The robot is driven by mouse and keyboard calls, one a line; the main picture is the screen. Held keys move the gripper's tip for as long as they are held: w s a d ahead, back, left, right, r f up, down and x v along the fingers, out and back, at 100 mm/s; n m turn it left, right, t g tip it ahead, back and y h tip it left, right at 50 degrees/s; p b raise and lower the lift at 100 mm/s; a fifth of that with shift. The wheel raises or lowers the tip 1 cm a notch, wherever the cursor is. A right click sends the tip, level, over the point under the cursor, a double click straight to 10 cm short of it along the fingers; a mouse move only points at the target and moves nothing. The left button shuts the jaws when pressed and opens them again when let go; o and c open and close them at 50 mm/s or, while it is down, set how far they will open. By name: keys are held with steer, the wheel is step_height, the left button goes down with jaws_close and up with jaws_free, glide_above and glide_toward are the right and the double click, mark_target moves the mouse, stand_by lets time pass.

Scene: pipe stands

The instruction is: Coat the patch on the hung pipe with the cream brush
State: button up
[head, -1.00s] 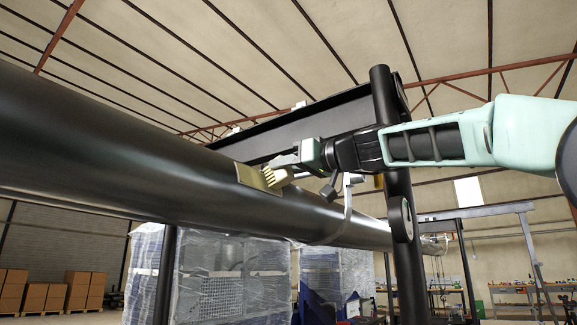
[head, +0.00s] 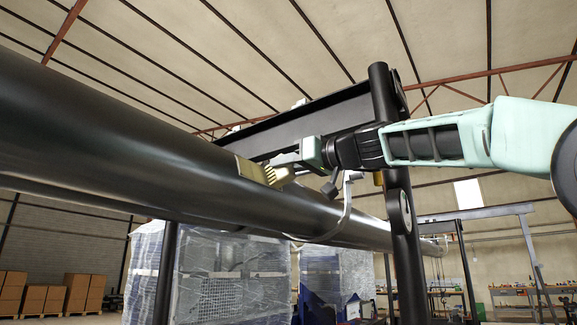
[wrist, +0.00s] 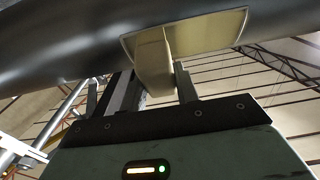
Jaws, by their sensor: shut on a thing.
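The dark hung pipe (head: 120,150) runs from the near left towards the far right. The patch (head: 244,170), a tan-gold plate, sits on its side, and it fills the top of the wrist view (wrist: 215,32). My gripper (head: 296,158) is shut on the cream brush (head: 277,175), and its two fingers also show in the wrist view (wrist: 158,88). The brush points up at the patch, and its cream head (wrist: 152,58) overlaps the patch's left part. It looks to be touching or very near. The bristle tips' exact contact is hard to tell.
A black stand post (head: 385,110) and crossbeam (head: 330,115) rise right by my arm. A curved strap (head: 346,210) hangs at the pipe. Wrapped pallets (head: 230,275) stand below and behind, with cardboard boxes (head: 40,298) at the far left.

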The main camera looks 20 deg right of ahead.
steer(key=shift+w+a+r, duration=0.2)
steer(key=shift+r, duration=0.35)
steer(key=f+b, duration=0.2)
steer(key=shift+s+d+f+b, duration=0.15)
steer(key=shift+s+f+b, duration=0.1)
steer(key=shift+b, duration=0.05)
steer(key=shift+w+r+p, duration=0.25)
steer(key=shift+r+p, duration=0.8)
steer(key=shift+r, duration=0.15)
steer(key=f+b, duration=0.2)
steer(key=b, duration=0.1)
steer(key=shift+s+d+f, duration=0.1)
steer(key=shift+s+f, duration=0.15)
steer(key=shift+s, duration=0.05)
steer(key=shift+w+a+r+p, duration=0.15)
steer(key=shift+r+p, duration=0.4)
steer(key=shift+r, duration=0.15)
steer(key=shift+w+a+r+p, duration=0.1)
steer(key=shift+r+p, duration=0.4)
steer(key=shift+r, duration=0.15)
steer(key=shift+d+f, duration=0.1)
